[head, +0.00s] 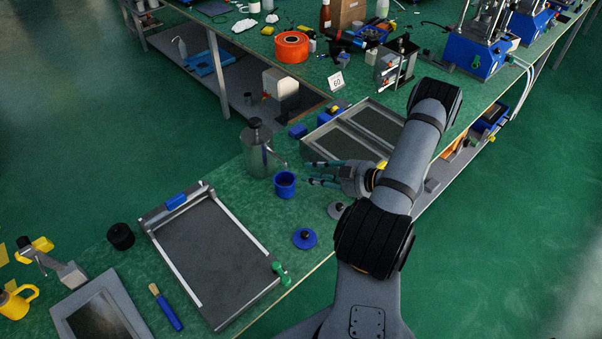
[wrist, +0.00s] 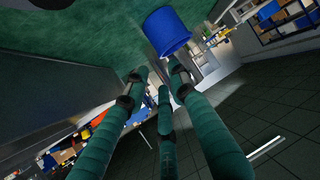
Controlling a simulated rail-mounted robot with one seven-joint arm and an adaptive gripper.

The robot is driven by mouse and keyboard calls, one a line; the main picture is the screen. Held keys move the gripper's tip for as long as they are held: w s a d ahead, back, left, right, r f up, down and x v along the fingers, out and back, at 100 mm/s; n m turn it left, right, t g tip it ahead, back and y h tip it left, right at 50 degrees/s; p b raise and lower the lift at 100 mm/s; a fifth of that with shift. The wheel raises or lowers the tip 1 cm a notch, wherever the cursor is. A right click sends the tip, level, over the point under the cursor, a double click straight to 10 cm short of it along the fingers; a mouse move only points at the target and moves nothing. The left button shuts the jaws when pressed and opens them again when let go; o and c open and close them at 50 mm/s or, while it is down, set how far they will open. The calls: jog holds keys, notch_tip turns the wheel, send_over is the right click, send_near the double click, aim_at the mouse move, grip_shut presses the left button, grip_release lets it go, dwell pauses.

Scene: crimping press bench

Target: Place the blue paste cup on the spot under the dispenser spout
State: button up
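In the wrist view the cup (wrist: 167,33) is beyond the fingertips (wrist: 158,77), and nothing is between the fingers. The marked spot is not visible.
A blue lid (head: 304,239) and a grey lid (head: 337,210) lie near the bench's front edge. A framed dark tray (head: 212,262) is to the left, a divided tray (head: 355,132) behind my gripper. A black jar (head: 120,236) and a brush (head: 166,308) are farther left.

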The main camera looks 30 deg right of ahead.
jog(key=shift+v, duration=2.8)
